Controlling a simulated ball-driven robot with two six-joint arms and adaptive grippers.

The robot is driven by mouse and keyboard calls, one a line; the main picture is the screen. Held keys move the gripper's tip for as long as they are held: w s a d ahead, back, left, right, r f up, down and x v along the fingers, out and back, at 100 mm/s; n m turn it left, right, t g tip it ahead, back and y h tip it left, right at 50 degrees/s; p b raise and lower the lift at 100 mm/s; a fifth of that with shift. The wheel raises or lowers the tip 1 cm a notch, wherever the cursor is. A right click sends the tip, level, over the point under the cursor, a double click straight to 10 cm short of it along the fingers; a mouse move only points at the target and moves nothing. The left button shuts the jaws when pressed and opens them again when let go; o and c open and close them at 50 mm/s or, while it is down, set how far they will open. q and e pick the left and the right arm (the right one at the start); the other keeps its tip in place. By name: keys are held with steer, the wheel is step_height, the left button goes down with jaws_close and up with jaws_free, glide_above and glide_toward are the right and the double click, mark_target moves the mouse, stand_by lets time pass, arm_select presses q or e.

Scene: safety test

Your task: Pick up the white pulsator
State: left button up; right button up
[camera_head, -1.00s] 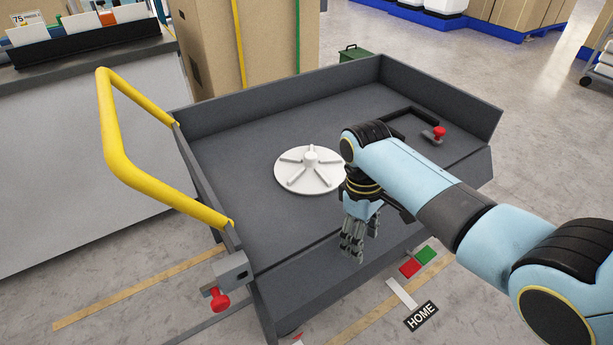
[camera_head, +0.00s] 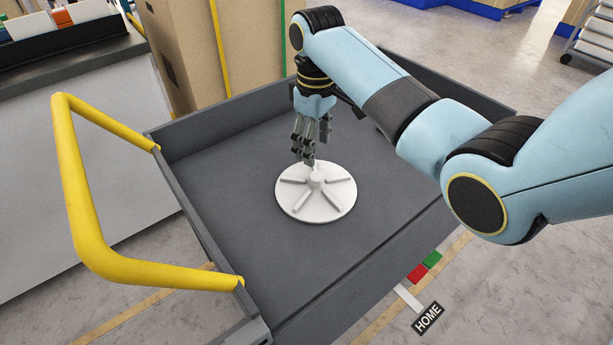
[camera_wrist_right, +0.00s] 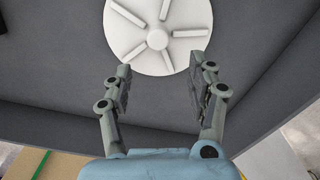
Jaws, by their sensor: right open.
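The white pulsator (camera_head: 330,205) is a round disc with raised ribs and a centre knob. It lies flat on the floor of the grey cart (camera_head: 240,230). My right gripper (camera_head: 309,158) points down over the far edge of the pulsator, near its knob, in the head view. In the right wrist view the open fingers (camera_wrist_right: 162,85) are spread apart with nothing between them, and the pulsator (camera_wrist_right: 133,42) is just beyond their tips. Whether the fingers touch the disc is unclear. My left gripper is not in view.
The cart has raised walls and a yellow handle (camera_head: 80,190) on the left. A cardboard box (camera_head: 185,60) stands behind it. A grey counter (camera_head: 80,150) is at the left. The cart floor around the pulsator is clear.

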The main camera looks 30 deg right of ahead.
mark_target(317, 175)
step_height(317, 175, down, 5)
steer(key=shift+s+r+b, duration=0.1)
steer(key=shift+s+b, duration=0.05)
steer(key=shift+b, duration=0.45)
steer(key=f, duration=0.1)
steer(key=f+b, duration=0.1)
steer(key=f, duration=0.2)
steer(key=shift+s+d+f+b, duration=0.15)
steer(key=shift+d+f+b, duration=0.15)
steer(key=shift+f, duration=0.4)
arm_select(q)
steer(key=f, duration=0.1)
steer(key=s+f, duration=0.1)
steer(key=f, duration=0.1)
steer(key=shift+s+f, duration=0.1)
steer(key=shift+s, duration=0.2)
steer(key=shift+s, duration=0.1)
arm_select(e)
steer(key=c, duration=0.4)
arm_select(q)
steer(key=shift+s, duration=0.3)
arm_select(e)
jaws_close()
